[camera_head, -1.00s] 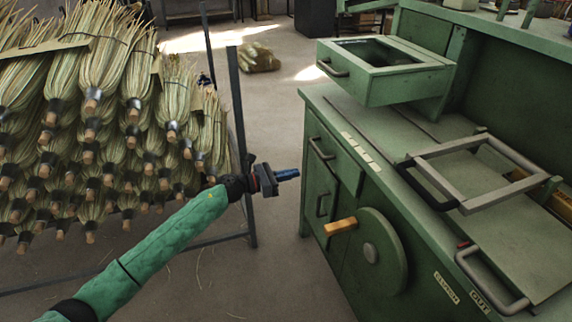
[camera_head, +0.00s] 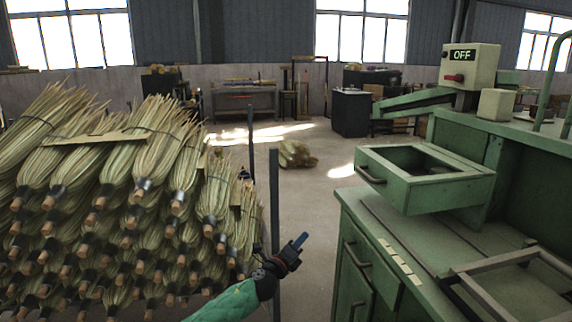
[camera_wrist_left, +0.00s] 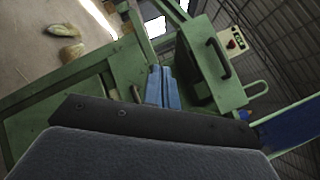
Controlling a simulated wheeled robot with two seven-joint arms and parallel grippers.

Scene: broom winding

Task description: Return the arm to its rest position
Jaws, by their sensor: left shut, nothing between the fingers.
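My left gripper (camera_head: 300,240) is at the lower middle of the head view, at the end of a green-sleeved arm. Its blue fingers are shut with nothing between them, and they point up and to the right. It is in the open, between the broom rack and the green machine, and appears to touch neither. In the left wrist view the blue fingers (camera_wrist_left: 162,88) lie side by side, with the green machine (camera_wrist_left: 95,95) beyond them. My right gripper is in neither view.
A rack of stacked brooms (camera_head: 130,215) fills the left, with a dark upright post (camera_head: 275,200) at its edge. The green machine (camera_head: 400,235) with an open drawer (camera_head: 430,190) stands at right. A control box (camera_head: 470,65) reads OFF. A straw bundle (camera_head: 295,153) lies on the floor behind.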

